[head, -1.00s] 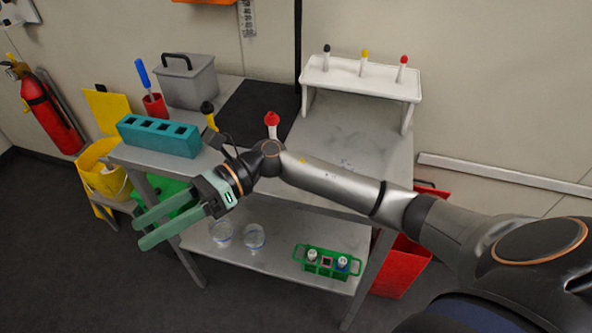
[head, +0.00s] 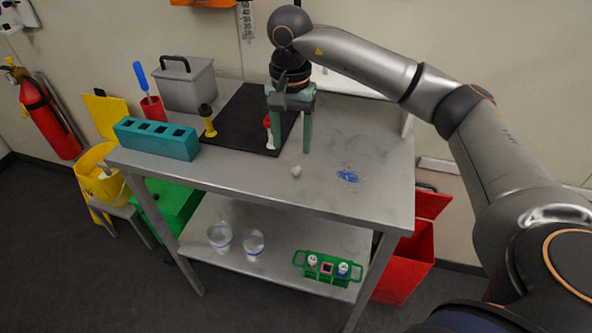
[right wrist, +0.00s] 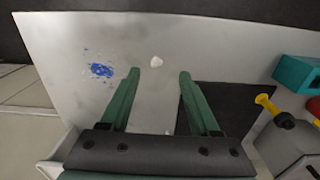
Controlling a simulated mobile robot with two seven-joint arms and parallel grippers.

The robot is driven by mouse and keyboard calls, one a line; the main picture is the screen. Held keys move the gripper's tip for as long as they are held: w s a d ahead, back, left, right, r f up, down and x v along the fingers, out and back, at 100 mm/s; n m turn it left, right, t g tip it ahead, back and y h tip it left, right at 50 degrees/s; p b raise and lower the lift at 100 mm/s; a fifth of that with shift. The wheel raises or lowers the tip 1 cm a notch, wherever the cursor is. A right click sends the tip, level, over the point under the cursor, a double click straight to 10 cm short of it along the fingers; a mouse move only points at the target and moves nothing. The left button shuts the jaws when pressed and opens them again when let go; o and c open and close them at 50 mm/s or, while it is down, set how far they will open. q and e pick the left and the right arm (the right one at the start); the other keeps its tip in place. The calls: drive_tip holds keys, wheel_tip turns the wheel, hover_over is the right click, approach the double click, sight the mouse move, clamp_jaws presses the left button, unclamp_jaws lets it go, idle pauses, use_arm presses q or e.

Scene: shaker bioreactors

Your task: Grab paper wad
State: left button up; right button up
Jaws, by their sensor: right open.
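The paper wad, a small white lump (head: 296,171), lies on the grey tabletop, just in front of the black mat. In the right wrist view the wad (right wrist: 157,62) shows just beyond the fingertips, roughly centred between them. My right gripper (head: 290,149) points down above the table, behind the wad in the head view. Its green fingers are wide apart with nothing held between them, and it also shows in the right wrist view (right wrist: 159,74). My left gripper is in neither view.
A blue stain (head: 348,175) marks the table right of the wad. A red-topped pipette (head: 267,131) stands by the left finger, partly covered. A yellow pipette (head: 208,121), teal block (head: 157,139) and grey box (head: 187,84) are left. The table's front is clear.

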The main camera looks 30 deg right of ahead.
sight(295, 169)
wheel_tip(295, 169, down, 3)
drive_tip(key=shift+r, duration=0.1)
drive_tip(key=f, duration=0.5)
drive_tip(key=shift+d+f+p, duration=0.15)
drive_tip(key=shift+d+p, duration=0.25)
clamp_jaws()
